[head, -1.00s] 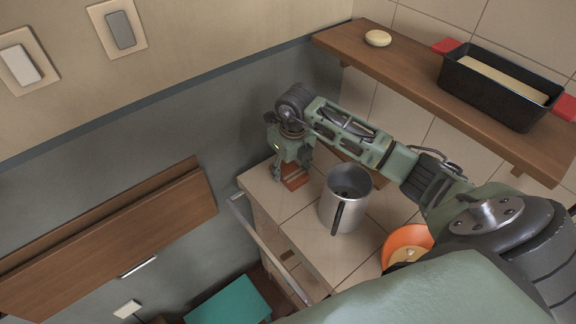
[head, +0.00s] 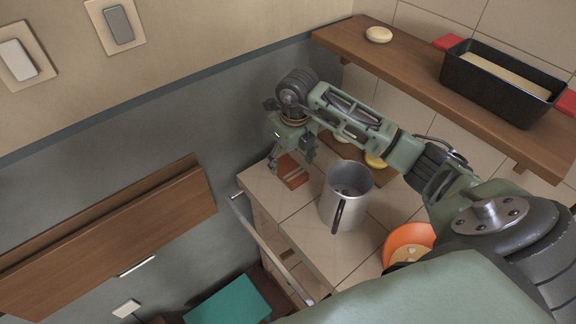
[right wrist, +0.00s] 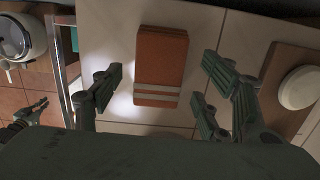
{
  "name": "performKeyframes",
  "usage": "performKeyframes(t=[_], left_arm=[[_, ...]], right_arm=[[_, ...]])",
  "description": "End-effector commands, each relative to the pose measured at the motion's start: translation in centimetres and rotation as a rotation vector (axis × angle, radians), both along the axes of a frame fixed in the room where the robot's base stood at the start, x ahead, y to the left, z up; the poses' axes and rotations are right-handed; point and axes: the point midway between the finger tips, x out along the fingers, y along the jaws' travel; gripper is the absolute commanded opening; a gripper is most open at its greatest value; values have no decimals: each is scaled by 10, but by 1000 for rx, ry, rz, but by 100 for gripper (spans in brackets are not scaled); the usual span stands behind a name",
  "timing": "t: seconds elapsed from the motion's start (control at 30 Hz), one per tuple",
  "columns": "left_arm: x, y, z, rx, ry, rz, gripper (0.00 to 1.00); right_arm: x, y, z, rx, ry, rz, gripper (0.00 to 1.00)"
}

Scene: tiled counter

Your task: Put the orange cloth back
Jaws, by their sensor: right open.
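The orange cloth (head: 293,171) lies folded on the tiled counter near its far left corner. In the right wrist view the cloth (right wrist: 160,62) is a flat brownish-orange rectangle with pale stripes near one end. My right gripper (head: 292,163) is open above the cloth, pointing down. In the right wrist view its fingers (right wrist: 158,88) stand apart on either side of the cloth, with nothing between the pads. What seems to be my left gripper (right wrist: 38,110) shows small at the left of that view; its jaws are unclear.
A metal mug (head: 345,200) stands close to the right of the cloth. An orange bowl (head: 408,238) is nearer the front. A wooden board (right wrist: 285,82) with round pale items lies beside the gripper. A shelf (head: 400,68) with a black loaf pan (head: 500,90) hangs above.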

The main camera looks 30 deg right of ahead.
Motion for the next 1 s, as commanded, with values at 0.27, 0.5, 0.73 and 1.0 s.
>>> performKeyframes(t=[0.27,0.5,0.73,1.0], left_arm=[[0,0,-18,0,0,-1,0],[0,0,-22,0,0,-1,0],[0,0,-22,-1,0,-1,0],[0,0,-22,-1,1,-1,0]], right_arm=[[-6,-1,58,-2,-5,0,69],[-10,-1,84,-1,-1,-1,69],[-11,-1,87,0,0,0,69],[-11,-1,87,0,0,0,69]])
